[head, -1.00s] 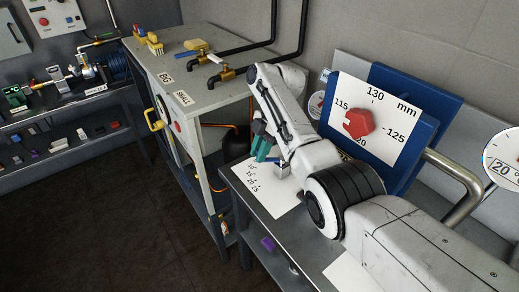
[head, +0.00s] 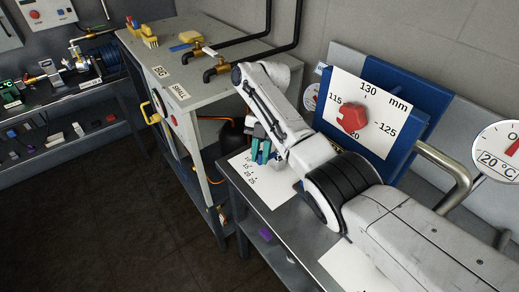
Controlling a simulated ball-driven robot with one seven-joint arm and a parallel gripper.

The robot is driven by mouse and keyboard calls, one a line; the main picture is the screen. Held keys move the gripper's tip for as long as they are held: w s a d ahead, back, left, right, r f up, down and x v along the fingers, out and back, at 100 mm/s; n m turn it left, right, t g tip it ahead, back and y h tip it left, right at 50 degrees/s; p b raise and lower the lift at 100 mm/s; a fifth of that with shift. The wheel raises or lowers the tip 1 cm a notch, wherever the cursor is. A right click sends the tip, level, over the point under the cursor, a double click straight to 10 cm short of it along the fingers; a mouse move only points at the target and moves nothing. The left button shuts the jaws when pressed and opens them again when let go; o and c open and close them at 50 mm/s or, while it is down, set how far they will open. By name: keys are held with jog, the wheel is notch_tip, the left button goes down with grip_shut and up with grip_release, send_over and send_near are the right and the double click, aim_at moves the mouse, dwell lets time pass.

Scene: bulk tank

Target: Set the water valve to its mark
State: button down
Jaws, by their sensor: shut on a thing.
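A white scale plate (head: 268,190) with several numbers lies flat on the grey bench. A small grey part (head: 274,161), seemingly the water valve's handle, stands at its back edge. My gripper (head: 263,158) has teal fingers, points down over the plate's back part and is shut on this grey part. The fingers and the arm hide most of the handle, so its pointer and the mark cannot be made out.
A blue panel with a red knob (head: 352,117) on a millimetre dial stands behind my arm. A round 20 °C gauge (head: 497,150) is at the right. A grey cabinet (head: 165,75) with brass taps stands left of the bench. The floor at the left is clear.

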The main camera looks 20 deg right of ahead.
dwell(0.4)
jog(key=c, duration=1)
grip_release()
jog(key=shift+v, duration=5.4)
